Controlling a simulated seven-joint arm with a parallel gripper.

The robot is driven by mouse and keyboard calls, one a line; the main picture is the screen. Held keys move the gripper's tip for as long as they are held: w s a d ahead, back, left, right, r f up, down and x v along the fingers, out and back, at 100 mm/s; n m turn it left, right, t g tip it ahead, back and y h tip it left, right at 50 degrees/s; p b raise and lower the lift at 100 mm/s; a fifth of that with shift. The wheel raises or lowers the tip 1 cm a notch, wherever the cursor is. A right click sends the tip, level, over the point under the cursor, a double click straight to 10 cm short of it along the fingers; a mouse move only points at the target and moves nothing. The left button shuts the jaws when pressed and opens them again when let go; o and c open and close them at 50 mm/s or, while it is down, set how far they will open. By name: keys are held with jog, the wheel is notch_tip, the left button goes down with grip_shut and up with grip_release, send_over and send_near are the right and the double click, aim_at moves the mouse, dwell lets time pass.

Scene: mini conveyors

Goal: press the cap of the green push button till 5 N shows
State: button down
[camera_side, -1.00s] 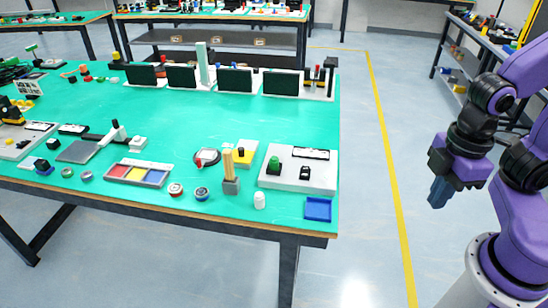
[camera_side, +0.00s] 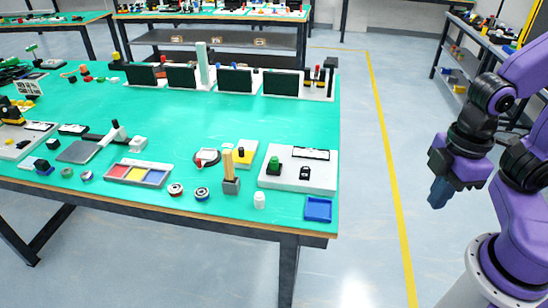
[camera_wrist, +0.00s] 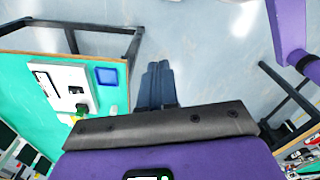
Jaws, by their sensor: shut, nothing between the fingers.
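The green push button (camera_side: 274,164) stands on the left part of a white panel (camera_side: 299,179) near the right front of the green table. It also shows in the wrist view as a small green cap (camera_wrist: 82,109) on the panel. The panel has a white display strip (camera_side: 311,154) at its back and a black part (camera_side: 305,173) right of the button. The strip's reading is too small to make out. My gripper (camera_side: 438,192) is shut and empty, pointing down over the floor, well right of the table. Its dark blue fingers (camera_wrist: 157,84) lie together in the wrist view.
A blue tray (camera_side: 318,209) and a white cylinder (camera_side: 260,201) lie in front of the panel. A wooden post (camera_side: 229,170) stands left of it. Dark screens (camera_side: 235,80) line the table's back. Open floor lies between table and gripper.

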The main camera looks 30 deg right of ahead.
dwell(0.8)
jog(key=w+a+m+t+y, duration=0.1)
jog(key=w+a+m, duration=0.4)
jog(key=w, duration=0.4)
jog(key=m+t+y, duration=0.2)
jog(key=m+t, duration=0.5)
jog(key=m, duration=0.5)
send_over(277, 159)
notch_tip(277, 159, down, 6)
jog(key=shift+d+r, duration=0.1)
jog(key=shift+r, duration=0.05)
jog(key=shift+f, duration=4.4)
jog(key=shift+f, duration=0.1)
